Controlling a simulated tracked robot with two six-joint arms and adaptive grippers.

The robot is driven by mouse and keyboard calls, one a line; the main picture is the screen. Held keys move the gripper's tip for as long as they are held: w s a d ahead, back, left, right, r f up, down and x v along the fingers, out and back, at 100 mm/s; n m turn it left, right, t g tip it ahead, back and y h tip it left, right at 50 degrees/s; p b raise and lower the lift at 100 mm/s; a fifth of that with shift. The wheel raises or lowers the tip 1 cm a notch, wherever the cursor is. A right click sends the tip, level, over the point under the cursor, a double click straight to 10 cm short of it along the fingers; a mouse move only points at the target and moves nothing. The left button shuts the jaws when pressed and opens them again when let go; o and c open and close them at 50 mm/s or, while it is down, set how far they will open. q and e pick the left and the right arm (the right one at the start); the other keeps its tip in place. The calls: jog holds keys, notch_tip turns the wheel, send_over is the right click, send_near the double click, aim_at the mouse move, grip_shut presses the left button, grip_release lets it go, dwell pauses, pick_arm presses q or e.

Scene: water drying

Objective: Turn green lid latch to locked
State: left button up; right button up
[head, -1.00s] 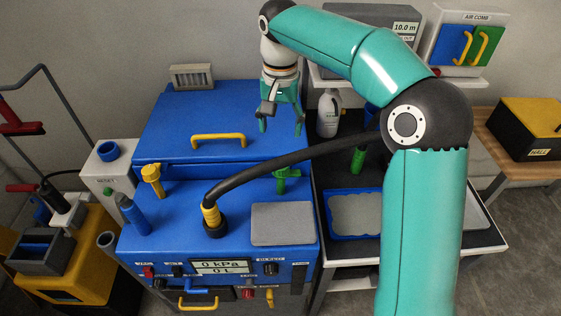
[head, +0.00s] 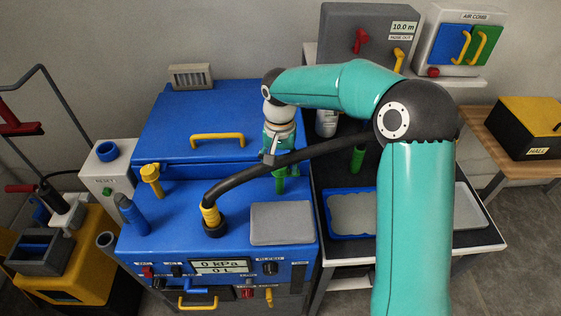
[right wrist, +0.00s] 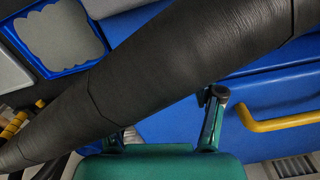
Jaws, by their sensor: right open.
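The green lid latch (head: 280,185) stands on the blue machine's top, in front of the blue lid (head: 205,118). In the head view only its lower part shows below the black hose. My right gripper (head: 281,163) points down just above the latch, partly hidden behind the hose. It is open, and its fingers (right wrist: 163,125) stand apart in the right wrist view. The hose (right wrist: 165,75) fills the middle of that view and hides the latch and part of the fingers. I cannot tell whether the fingers are around the latch. My left gripper is not in view.
The black hose (head: 245,179) arches from its yellow collar across the right gripper's front. A yellow latch (head: 150,178) stands to the left, and a yellow lid handle (head: 217,138) behind. A grey pad (head: 281,223) lies in front. A blue-rimmed tray (head: 329,222) is to the right.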

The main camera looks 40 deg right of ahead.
jog(key=c, duration=1.1)
jog(key=shift+d, duration=0.15)
jog(key=shift+c, duration=0.2)
jog(key=shift+n, duration=0.4)
jog(key=n, duration=0.3)
jog(key=shift+n, duration=0.3)
jog(key=n, duration=0.4)
jog(key=shift+n, duration=0.3)
jog(key=n+p, duration=0.1)
jog(key=n, duration=0.3)
jog(key=shift+n, duration=0.3)
jog(key=n, duration=0.4)
